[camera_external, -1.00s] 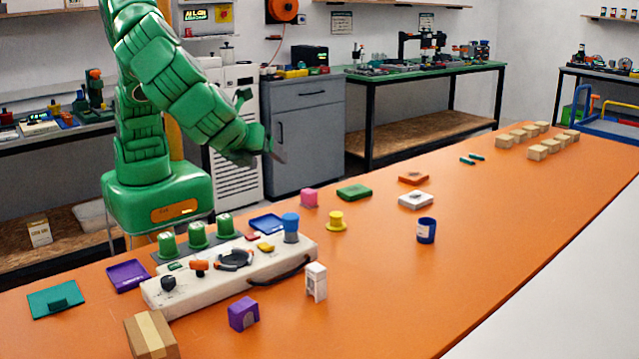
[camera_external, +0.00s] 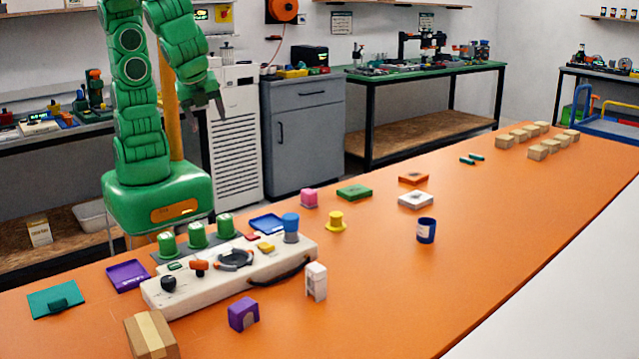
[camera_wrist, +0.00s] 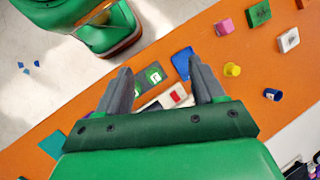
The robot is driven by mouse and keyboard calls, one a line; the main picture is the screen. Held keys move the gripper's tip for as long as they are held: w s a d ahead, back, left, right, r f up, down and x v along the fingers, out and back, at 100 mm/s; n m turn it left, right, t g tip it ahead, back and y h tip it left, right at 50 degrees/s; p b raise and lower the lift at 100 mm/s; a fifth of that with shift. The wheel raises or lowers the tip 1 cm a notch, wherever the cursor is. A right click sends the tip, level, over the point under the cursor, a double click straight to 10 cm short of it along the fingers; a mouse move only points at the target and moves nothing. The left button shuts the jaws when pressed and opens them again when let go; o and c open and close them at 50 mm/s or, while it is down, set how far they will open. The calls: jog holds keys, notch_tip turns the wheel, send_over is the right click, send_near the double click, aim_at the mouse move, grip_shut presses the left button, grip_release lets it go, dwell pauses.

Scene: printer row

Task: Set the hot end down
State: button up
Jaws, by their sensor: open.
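No piece is plainly recognisable as the hot end; I cannot tell which of the small parts it is. My gripper (camera_external: 214,108) is raised high above and behind the table's back edge, pointing down. In the wrist view its two grey fingers (camera_wrist: 160,66) are spread apart with nothing between them. A white console (camera_external: 215,285) lies on the orange table, bearing a black knob (camera_external: 168,283), an orange-topped part (camera_external: 199,265), a dark ring (camera_external: 233,259) and a blue cylinder (camera_external: 291,222). A yellow flanged piece (camera_external: 336,222) stands upright to its right.
Green cylinders (camera_external: 196,236) stand behind the console. A blue tray (camera_external: 267,223), purple tray (camera_external: 128,274), pink block (camera_external: 309,198), blue cup (camera_external: 426,231), white stand (camera_external: 316,282), purple block (camera_external: 243,314) and cardboard box (camera_external: 151,335) surround it.

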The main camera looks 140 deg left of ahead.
jog(key=s+d+n+h, duration=0.2)
jog(key=s+d, duration=0.1)
jog(key=s, duration=0.5)
jog(key=s+d+f+n+t+h, duration=0.1)
jog(key=s+d+n+h, duration=0.1)
jog(key=s+d, duration=0.2)
jog(key=s, duration=0.3)
jog(key=shift+s+d+f, duration=0.15)
jog(key=shift+s+d, duration=0.1)
jog(key=shift+s, duration=0.15)
